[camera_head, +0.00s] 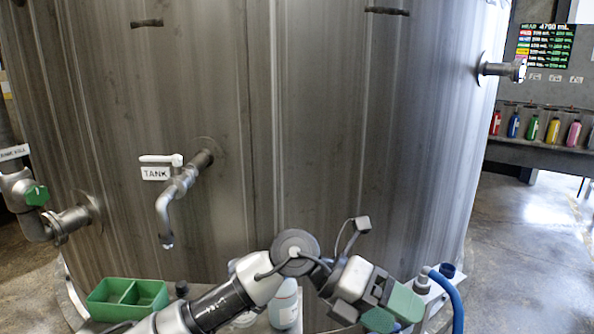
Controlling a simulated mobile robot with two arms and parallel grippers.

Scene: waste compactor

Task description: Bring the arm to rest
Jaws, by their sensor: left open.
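My left arm comes in from the bottom left and bends at a dark round joint in front of the tank. My left gripper (391,311), with green finger parts, is at the bottom, right of centre. It is open, and I see nothing held between its fingers. Its lower part is close to the bottom edge of the picture. My right gripper is not in view.
A large metal tank (330,130) fills the middle, with a tap (172,197) labelled TANK. A green two-part tray (127,300) stands at left. A white bottle (284,306) is partly behind my arm. A blue hose (456,299) rises right of the gripper.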

